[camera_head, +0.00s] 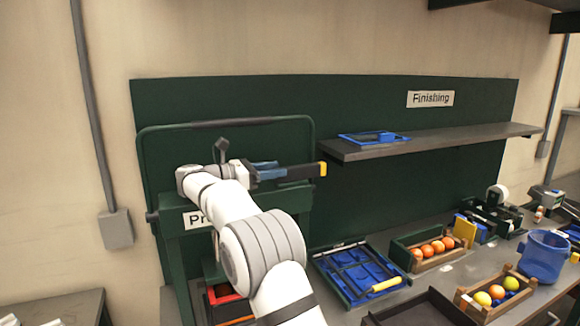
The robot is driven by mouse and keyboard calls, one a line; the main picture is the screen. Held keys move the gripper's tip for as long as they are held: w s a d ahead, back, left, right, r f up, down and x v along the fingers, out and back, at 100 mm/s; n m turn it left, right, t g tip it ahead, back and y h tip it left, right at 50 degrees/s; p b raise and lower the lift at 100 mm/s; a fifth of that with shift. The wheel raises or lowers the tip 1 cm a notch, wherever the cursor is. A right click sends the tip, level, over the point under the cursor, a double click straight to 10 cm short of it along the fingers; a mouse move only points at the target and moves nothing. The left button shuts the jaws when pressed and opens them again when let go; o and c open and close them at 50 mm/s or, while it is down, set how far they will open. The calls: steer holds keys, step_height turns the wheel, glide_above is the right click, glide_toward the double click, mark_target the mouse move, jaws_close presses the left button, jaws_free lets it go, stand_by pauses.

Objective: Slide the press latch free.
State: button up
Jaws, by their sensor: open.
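The green press (181,250) stands at the left, with a frame and a label partly covered by my arm. My gripper (272,169) is in front of the press's upper right part, pointing right, with its blue-grey fingers open. A dark bar with a yellow end (322,169) reaches right from the fingers, past the press's right side. It may be the press latch; I cannot tell whether the fingers touch it. My arm hides the middle of the press.
A shelf (450,139) with a blue tray (374,138) is right of the bar. Below on the bench are a blue-lined tray (322,263) with a yellow-handled tool (384,285), wooden crates of fruit (398,250) and a blue bucket (543,257).

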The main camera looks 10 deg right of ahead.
mark_target(289, 167)
steer(key=x, duration=0.4)
steer(key=shift+w+p, duration=0.15)
steer(key=shift+p, duration=0.2)
steer(key=shift+d, duration=0.45)
steer(key=shift+f, duration=0.1)
steer(key=shift+c, duration=0.2)
jaws_close()
